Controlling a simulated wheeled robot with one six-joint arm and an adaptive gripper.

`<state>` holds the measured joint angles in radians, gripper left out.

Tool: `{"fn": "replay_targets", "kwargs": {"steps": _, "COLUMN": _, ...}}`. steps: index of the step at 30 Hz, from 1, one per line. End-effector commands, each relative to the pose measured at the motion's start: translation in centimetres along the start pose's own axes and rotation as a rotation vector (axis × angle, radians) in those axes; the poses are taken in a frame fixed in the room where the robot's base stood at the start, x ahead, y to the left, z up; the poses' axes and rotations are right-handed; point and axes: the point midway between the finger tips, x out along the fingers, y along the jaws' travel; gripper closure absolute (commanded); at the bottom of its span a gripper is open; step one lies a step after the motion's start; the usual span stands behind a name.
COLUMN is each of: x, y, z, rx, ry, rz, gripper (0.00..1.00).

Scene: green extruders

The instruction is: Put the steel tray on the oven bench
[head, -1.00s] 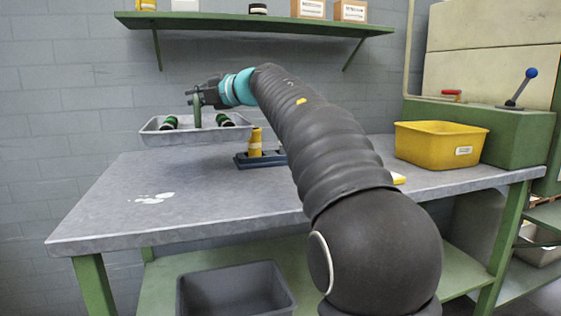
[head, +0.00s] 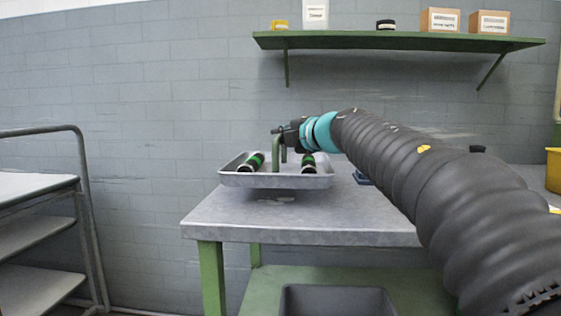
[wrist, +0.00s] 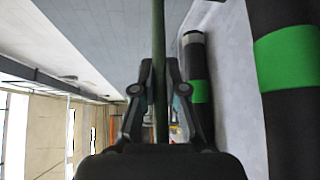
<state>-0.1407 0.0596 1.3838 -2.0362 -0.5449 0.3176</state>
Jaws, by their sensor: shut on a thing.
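The steel tray (head: 275,182) is a shallow grey tray with an upright green handle (head: 277,150). Two black cylinders with green bands lie in it, one on the left (head: 251,163) and one on the right (head: 309,163). My gripper (head: 284,132) is shut on the handle. The tray looks level and appears over the left part of a grey-topped bench (head: 330,222); I cannot tell how far above it. In the wrist view my gripper (wrist: 157,80) has the green handle between its fingers, with banded cylinders at right. I cannot tell whether an oven bench is in view.
A grey tube-framed rack (head: 35,185) with several shelves stands at the far left, with a gap before the bench. A green wall shelf (head: 400,42) holds boxes. A yellow bin (head: 553,170) shows at the right edge. A grey bin (head: 338,300) sits under the bench.

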Motion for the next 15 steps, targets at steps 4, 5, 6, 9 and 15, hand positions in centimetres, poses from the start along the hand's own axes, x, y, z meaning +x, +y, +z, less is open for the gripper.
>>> {"fn": "replay_targets", "kwargs": {"steps": 4, "x": 0.0, "y": -0.1, "z": -0.4, "rx": -0.001, "ry": -0.002, "rz": 0.004, "gripper": 1.00}}
{"fn": "replay_targets", "kwargs": {"steps": 5, "x": 0.0, "y": -0.3, "z": -0.4, "rx": -0.001, "ry": -0.002, "rz": 0.004, "gripper": 1.00}}
{"fn": "replay_targets", "kwargs": {"steps": 6, "x": 0.1, "y": -0.7, "z": -0.5, "rx": -0.001, "ry": -0.002, "rz": 0.004, "gripper": 1.00}}
{"fn": "replay_targets", "kwargs": {"steps": 9, "x": 0.2, "y": -2.0, "z": -0.7, "rx": 0.000, "ry": -0.002, "rz": 0.003, "gripper": 1.00}}
{"fn": "replay_targets", "kwargs": {"steps": 15, "x": 0.4, "y": -4.0, "z": -0.9, "rx": -0.001, "ry": -0.002, "rz": 0.004, "gripper": 1.00}}
